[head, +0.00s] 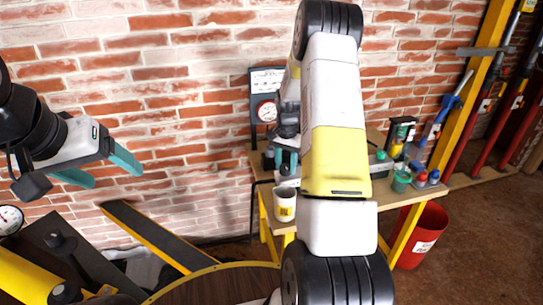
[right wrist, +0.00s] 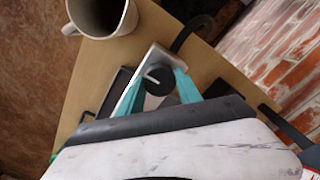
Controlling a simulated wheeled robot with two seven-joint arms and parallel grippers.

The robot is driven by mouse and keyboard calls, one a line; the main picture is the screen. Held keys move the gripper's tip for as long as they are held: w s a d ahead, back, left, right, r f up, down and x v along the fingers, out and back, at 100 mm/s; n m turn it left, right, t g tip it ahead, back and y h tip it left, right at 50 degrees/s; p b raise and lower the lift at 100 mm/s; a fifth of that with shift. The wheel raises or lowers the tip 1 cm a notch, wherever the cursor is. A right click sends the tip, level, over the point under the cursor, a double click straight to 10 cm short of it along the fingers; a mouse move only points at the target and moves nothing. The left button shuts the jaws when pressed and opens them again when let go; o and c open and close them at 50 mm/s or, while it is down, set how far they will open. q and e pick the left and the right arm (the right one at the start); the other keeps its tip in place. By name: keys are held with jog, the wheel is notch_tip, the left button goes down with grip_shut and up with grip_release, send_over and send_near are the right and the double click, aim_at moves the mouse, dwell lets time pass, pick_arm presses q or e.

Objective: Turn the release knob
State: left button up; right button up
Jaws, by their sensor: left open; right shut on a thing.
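The release knob (right wrist: 158,78) shows in the right wrist view as a round black knob with a white line across its face. It sits on a light metal fitting (right wrist: 150,60) above the wooden bench. My right gripper (right wrist: 159,88) is shut on the knob, with one teal finger on each side. In the head view my right arm hides most of this spot; only bits of the gripper and fitting show beside the tester with its red-rimmed dial (head: 266,110). My left gripper (head: 108,172) is open and empty in front of the brick wall at the left.
A white mug (head: 285,206) stands on the bench close to the right gripper; it also shows in the right wrist view (right wrist: 98,14). Tools and small pots, including a green one (head: 401,181), stand further right. A red bucket (head: 424,236) is below. A sloping dark board (head: 157,237) is lower left.

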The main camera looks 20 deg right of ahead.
jog(key=n, duration=1.3)
jog(key=shift+n, duration=2.3)
jog(key=shift+r, duration=0.1)
jog(key=o, duration=1.4)
jog(key=shift+c, duration=0.2)
